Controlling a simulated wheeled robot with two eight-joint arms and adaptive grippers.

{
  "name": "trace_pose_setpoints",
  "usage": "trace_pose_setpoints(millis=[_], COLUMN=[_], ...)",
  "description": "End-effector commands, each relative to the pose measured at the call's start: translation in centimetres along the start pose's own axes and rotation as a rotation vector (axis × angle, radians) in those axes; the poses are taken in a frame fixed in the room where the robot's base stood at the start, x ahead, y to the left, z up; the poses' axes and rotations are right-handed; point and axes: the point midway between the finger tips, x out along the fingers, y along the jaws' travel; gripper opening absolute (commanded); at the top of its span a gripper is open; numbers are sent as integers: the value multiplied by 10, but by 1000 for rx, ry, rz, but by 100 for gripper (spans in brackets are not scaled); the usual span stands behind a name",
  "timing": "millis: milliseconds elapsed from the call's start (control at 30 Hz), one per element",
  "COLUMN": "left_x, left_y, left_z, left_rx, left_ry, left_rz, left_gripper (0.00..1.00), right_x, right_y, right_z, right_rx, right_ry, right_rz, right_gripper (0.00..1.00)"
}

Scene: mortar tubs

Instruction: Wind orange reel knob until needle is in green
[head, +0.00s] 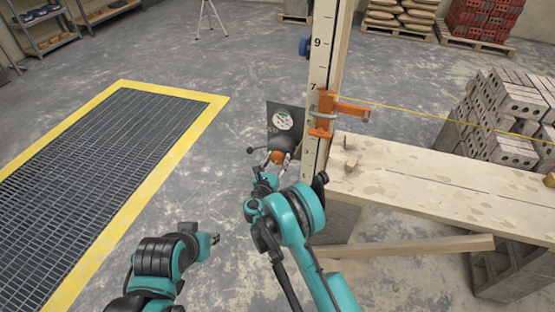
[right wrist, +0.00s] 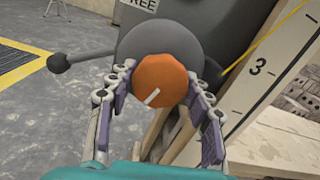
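The orange reel knob (head: 277,157) sits on the front of a dark grey reel (head: 284,142). In the right wrist view the knob (right wrist: 165,75) is faceted, with a white mark low on its face. My right gripper (right wrist: 162,80) has one finger on each side of the knob, and its fingertips appear to touch the knob's edges. Behind the reel, a dark plate carries a round white dial (head: 283,119) with green on it; its needle is too small to read. My left gripper (head: 215,239) is low over the floor, away from the reel; its fingers are too small to judge.
A lever with a ball end (right wrist: 59,63) sticks out left of the reel. A numbered wooden post (head: 318,90) with an orange clamp (head: 325,112) stands close right. A yellow line (head: 430,114) runs right above a plank bench (head: 440,185).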

Motion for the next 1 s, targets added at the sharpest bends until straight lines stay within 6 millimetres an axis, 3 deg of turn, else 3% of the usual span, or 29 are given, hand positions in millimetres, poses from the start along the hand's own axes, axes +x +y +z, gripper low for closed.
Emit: trace_pose_setpoints(millis=[467, 1000], left_x=[0, 0], left_y=[0, 0], left_z=[0, 0], left_rx=[0, 0], left_ry=[0, 0], left_rz=[0, 0], left_gripper=[32, 32], right_x=[0, 0], right_y=[0, 0], right_z=[0, 0], right_rx=[112, 592], right_ry=[0, 2], right_rz=[0, 0], right_gripper=[21, 21])
